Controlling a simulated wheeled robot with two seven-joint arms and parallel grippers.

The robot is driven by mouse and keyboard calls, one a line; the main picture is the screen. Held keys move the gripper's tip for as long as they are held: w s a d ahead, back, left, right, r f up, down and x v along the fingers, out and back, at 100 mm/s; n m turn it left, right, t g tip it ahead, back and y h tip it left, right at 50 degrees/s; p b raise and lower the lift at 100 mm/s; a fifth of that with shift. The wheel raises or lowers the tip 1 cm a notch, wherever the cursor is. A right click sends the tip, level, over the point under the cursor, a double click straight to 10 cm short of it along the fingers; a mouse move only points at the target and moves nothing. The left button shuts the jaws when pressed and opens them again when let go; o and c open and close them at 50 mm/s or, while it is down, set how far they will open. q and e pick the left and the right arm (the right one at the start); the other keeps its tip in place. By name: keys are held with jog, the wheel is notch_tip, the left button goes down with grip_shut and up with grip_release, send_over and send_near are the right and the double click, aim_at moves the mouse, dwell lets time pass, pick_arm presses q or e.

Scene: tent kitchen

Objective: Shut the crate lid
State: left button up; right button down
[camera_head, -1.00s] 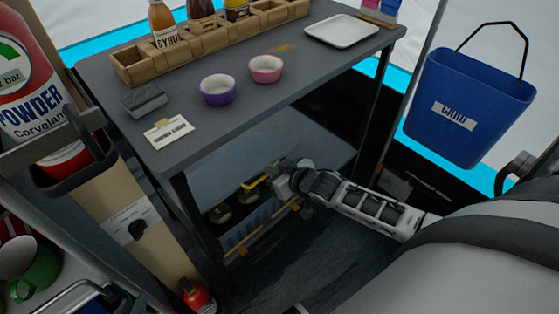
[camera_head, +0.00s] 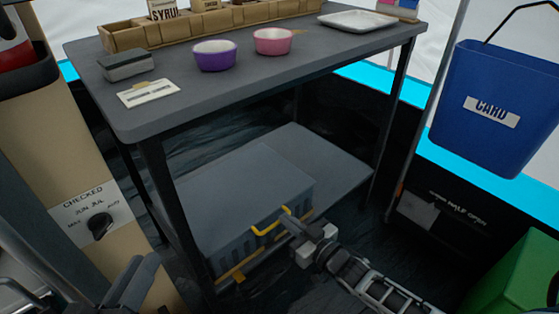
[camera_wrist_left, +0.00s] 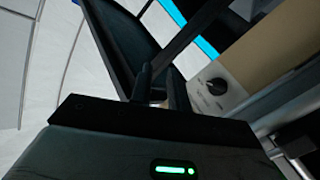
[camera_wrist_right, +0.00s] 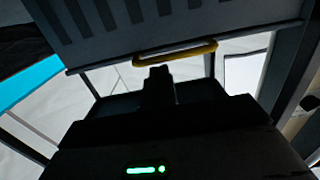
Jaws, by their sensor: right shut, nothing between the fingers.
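The crate (camera_head: 262,247) stands on the low shelf under the grey table. Its flat blue-grey lid (camera_head: 235,190) lies down over the top and hides the inside. I cannot tell whether any thin gap is left at the front edge. A yellow handle (camera_head: 272,224) is on the crate's front; it also shows in the right wrist view (camera_wrist_right: 175,54). My right gripper (camera_head: 288,224) is shut and empty, close by this handle; I cannot tell whether it touches.
The table (camera_head: 235,90) above carries a purple bowl (camera_head: 215,56), a pink bowl (camera_head: 272,42) and a white tray (camera_head: 357,21). A table leg (camera_head: 172,215) stands left of the crate. The shelf (camera_head: 335,165) is bare right of the crate. A blue bin (camera_head: 490,85) hangs at right.

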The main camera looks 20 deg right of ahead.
pick_arm(q)
jog(key=shift+w+r+m+t+h, duration=0.3)
jog(key=shift+w+r+m, duration=0.2)
jog(key=shift+r, duration=0.2)
pick_arm(e)
jog(key=shift+f, duration=0.35)
